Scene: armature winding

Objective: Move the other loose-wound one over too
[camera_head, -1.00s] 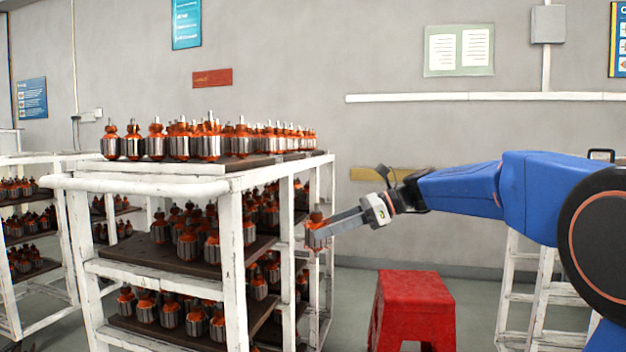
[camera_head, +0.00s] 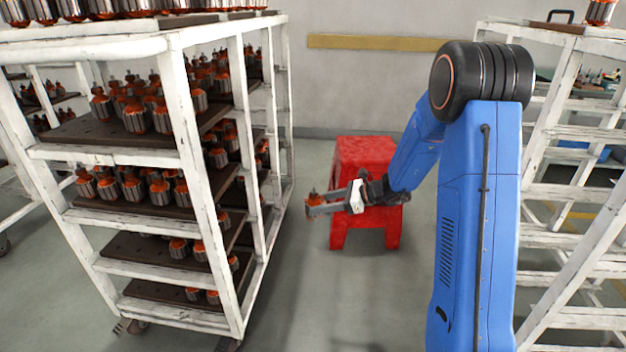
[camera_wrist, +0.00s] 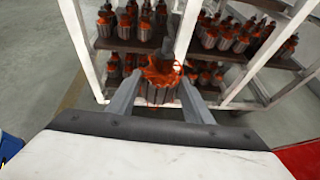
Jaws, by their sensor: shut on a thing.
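My gripper (camera_head: 318,205) is shut on an armature (camera_head: 311,201) with orange windings and a steel core. The held armature (camera_wrist: 160,78) stands roughly upright between the two fingers in the wrist view, its orange wire looking loose and ragged.
The white rack (camera_head: 205,190) at left carries trays of several armatures on many levels. A red stool (camera_head: 368,160) stands behind my gripper. A black handle (camera_head: 560,15) shows on the right stand.

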